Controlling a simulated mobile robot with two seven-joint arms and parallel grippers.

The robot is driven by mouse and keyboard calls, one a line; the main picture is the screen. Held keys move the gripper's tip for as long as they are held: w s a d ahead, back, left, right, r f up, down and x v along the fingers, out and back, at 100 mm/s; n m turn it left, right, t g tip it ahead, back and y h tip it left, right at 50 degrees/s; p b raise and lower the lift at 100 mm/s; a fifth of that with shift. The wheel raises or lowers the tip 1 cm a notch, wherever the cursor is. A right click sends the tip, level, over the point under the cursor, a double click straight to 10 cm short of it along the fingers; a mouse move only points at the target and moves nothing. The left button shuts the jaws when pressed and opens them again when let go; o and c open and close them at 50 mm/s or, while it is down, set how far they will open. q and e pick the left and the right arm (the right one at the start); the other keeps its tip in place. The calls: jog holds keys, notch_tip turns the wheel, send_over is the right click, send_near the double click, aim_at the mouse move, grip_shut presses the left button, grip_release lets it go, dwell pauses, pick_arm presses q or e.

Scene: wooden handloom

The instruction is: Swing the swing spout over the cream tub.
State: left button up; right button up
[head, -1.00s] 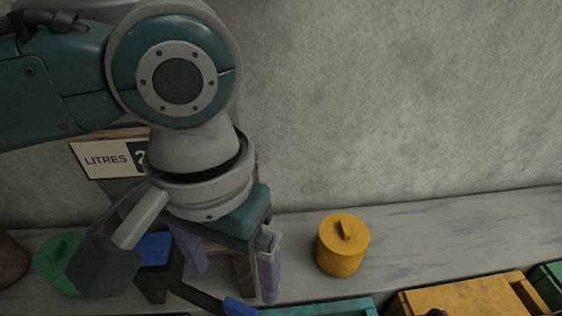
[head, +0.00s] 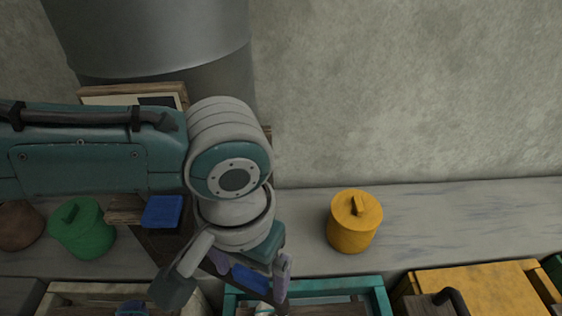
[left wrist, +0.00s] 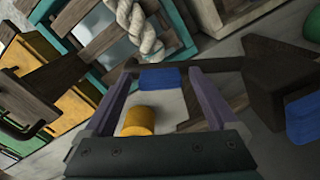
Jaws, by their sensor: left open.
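The swing spout (head: 200,262) is a dark bar with a blue grip (head: 250,279) at its outer end. Its dark inner end and blue grip (left wrist: 160,78) also show in the left wrist view. My left gripper (head: 251,268) is open, its purple fingers on either side of the blue grip. In the left wrist view the grip lies between the fingertips (left wrist: 161,84); contact cannot be told. A cream-rimmed box, apparently the cream tub (head: 65,288), is at the bottom left of the head view, partly cut off. My right gripper is out of sight.
Green (head: 85,235) and yellow (head: 352,235) lidded pots stand on the bench (head: 450,215). The bench right of the yellow pot is clear.

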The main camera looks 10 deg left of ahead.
pick_arm(q)
grip_shut()
dwell(0.6)
